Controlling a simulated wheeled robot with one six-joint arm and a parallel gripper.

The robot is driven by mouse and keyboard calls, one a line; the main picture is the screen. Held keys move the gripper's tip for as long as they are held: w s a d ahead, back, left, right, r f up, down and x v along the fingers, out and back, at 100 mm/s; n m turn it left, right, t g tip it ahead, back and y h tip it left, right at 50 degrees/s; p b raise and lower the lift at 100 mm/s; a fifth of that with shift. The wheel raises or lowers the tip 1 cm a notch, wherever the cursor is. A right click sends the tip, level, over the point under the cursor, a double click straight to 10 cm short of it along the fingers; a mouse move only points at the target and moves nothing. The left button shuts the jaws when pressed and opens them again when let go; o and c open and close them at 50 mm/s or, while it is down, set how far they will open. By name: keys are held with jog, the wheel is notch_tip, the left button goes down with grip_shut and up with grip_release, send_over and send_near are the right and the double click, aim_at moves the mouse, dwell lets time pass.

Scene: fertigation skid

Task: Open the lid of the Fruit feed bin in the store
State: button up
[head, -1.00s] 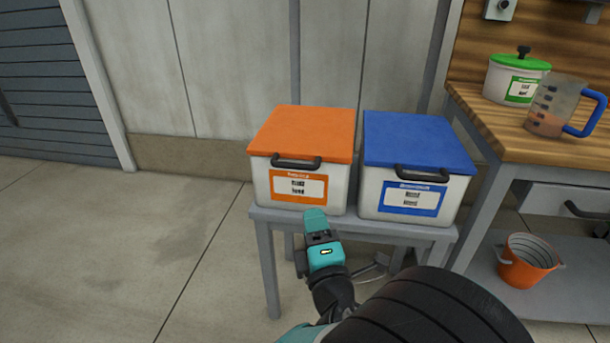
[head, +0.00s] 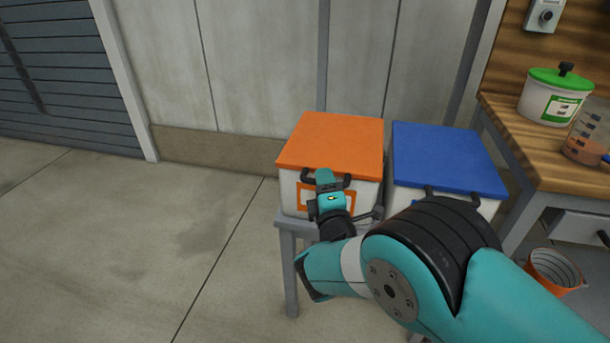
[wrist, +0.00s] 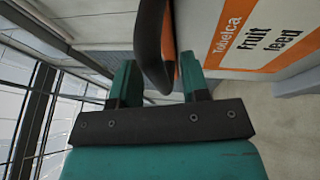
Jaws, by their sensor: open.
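The Fruit feed bin (head: 368,190) is a white box with an orange lid (head: 335,143), which is shut. Its orange-edged label (wrist: 262,35) reads "Fruit feed" in the wrist view. A dark handle (wrist: 152,40) sticks out at the front edge of the lid. My gripper (head: 325,176) is in front of this handle in the head view and hides its middle. In the wrist view my gripper (wrist: 158,65) is open, with the handle showing between its two teal fingers. I cannot tell whether either finger touches it.
A second white bin with a blue lid (head: 445,157) stands close on the right, partly behind my arm. Both bins stand on a grey stand (head: 290,226). A wooden bench (head: 525,150) with a green-lidded pot (head: 553,103) and a jug (head: 588,140) is farther right. The floor at left is clear.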

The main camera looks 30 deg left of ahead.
jog(key=shift+w+a, duration=0.2)
jog(key=shift+s+r, duration=0.1)
jog(key=shift+r, duration=0.05)
grip_shut()
